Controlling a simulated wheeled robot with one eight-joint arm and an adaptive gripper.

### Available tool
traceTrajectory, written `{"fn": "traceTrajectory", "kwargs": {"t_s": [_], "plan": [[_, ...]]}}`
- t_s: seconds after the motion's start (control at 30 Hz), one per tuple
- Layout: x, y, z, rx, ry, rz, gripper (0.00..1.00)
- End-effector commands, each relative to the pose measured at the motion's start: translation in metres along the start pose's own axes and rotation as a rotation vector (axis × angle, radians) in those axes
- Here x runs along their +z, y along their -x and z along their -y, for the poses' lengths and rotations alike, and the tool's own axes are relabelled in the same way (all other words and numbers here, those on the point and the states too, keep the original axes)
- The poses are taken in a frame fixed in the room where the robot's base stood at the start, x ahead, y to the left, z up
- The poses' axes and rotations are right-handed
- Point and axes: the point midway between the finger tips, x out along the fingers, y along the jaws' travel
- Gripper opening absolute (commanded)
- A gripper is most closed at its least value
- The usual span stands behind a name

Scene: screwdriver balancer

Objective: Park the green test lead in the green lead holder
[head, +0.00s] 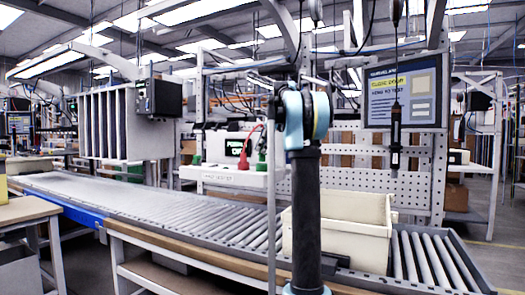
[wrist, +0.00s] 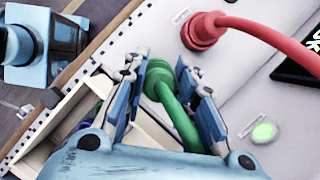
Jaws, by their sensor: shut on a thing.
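My gripper (wrist: 168,90) is shut on the green test lead (wrist: 178,122), with one finger on each side of its green collar, in the wrist view. The lead's cable runs down between the fingers towards the palm. The collar is over or near the edge of a pale panel; I cannot tell whether it touches it. In the head view green (head: 261,166) shows beside the red lead, left of my arm; my arm hides much there. I cannot make out the green lead holder for certain.
The red test lead (wrist: 205,30) stands on the pale panel, right of my gripper. A lit green button (wrist: 264,132) is on that panel. In the head view a cream bin (head: 345,238) sits on the roller conveyor (head: 160,208). A dark screwdriver (head: 396,125) hangs at right.

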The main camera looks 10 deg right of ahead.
Motion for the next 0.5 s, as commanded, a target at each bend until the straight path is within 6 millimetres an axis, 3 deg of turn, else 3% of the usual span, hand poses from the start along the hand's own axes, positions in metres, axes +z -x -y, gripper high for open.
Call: {"fn": "traceTrajectory", "kwargs": {"t_s": [0.5], "plan": [[-0.0022, -0.0052, 0.0000, 0.000, 0.000, 0.000, 0.00]]}}
